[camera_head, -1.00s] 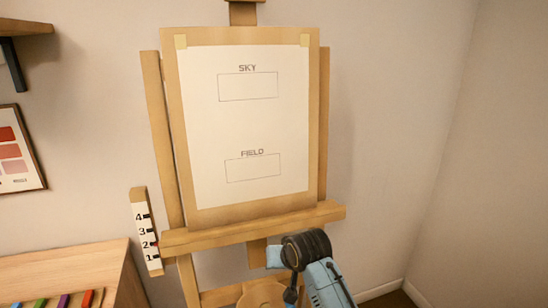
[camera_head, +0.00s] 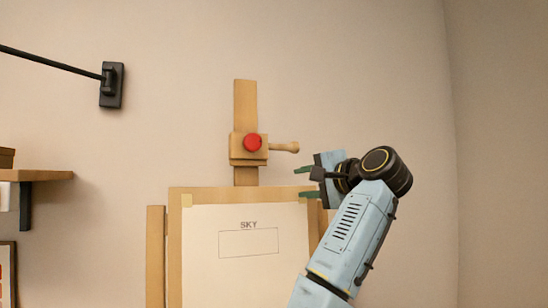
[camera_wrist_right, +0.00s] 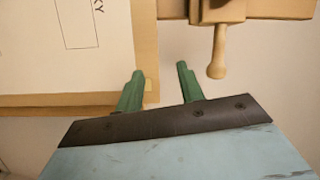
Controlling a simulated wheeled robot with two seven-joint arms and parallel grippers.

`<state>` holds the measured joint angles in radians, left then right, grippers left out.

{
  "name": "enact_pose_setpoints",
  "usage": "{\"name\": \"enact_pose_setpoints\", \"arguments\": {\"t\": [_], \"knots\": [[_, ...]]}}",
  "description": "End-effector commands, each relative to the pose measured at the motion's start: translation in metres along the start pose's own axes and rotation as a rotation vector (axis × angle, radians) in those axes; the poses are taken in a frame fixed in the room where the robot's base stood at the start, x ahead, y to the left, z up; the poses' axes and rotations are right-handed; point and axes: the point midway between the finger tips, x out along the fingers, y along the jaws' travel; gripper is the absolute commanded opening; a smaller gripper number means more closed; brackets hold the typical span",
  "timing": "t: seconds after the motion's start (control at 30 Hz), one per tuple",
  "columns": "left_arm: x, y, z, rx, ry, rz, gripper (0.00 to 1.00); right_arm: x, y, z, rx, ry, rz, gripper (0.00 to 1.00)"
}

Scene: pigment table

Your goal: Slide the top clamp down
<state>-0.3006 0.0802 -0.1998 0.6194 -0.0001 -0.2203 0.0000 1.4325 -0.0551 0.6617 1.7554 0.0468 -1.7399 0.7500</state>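The top clamp (camera_head: 242,158) is a wooden block on the easel's upright mast (camera_head: 245,105), with a red knob (camera_head: 253,142) on its front. A wooden handle (camera_head: 285,147) sticks out of its right side. The clamp sits above the top edge of the drawing board (camera_head: 205,191), with a short length of mast showing between them. My right gripper (camera_head: 301,183) is open and empty, just below and right of the handle. In the right wrist view, the green fingers (camera_wrist_right: 160,70) are apart and the handle (camera_wrist_right: 217,55) is beyond them, untouched. My left gripper is out of view.
White paper (camera_head: 270,275) marked SKY is taped to the board, close to my right fingers. A wooden shelf (camera_head: 45,175) and a black wall bracket (camera_head: 112,85) are at the left.

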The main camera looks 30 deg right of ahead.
Motion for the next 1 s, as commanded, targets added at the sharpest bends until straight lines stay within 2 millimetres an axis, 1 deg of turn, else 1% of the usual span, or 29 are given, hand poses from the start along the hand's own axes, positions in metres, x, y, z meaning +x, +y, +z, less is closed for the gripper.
{"name": "enact_pose_setpoints", "arguments": {"t": [0.03, 0.1, 0.13, 0.23, 0.37, 0.47, 0.57, 0.8, 0.9, 1.0], "knots": [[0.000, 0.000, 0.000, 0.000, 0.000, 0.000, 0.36, -0.010, -0.024, -0.003, 0.038, -0.014, -0.048, 0.38], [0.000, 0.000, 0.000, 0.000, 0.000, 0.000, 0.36, -0.020, -0.046, -0.006, 0.079, -0.033, -0.092, 0.38], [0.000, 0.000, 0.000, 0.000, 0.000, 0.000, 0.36, -0.024, -0.053, -0.007, 0.093, -0.040, -0.106, 0.38], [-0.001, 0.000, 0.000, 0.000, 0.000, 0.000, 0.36, -0.032, -0.069, -0.008, 0.124, -0.057, -0.139, 0.38], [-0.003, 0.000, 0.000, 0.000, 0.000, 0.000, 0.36, -0.030, -0.077, -0.009, 0.138, -0.066, -0.152, 0.38], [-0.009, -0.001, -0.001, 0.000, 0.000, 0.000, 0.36, -0.018, -0.080, -0.008, 0.138, -0.067, -0.150, 0.38], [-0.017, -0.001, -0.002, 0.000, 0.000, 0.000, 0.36, 0.000, -0.083, -0.007, 0.136, -0.068, -0.148, 0.38], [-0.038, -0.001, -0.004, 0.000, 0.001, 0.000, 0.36, 0.051, -0.092, -0.004, 0.136, -0.067, -0.148, 0.38], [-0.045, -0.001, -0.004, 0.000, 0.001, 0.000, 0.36, 0.069, -0.094, -0.004, 0.136, -0.065, -0.149, 0.38], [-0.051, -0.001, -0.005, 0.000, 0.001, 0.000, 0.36, 0.082, -0.096, -0.003, 0.135, -0.065, -0.149, 0.38]]}}
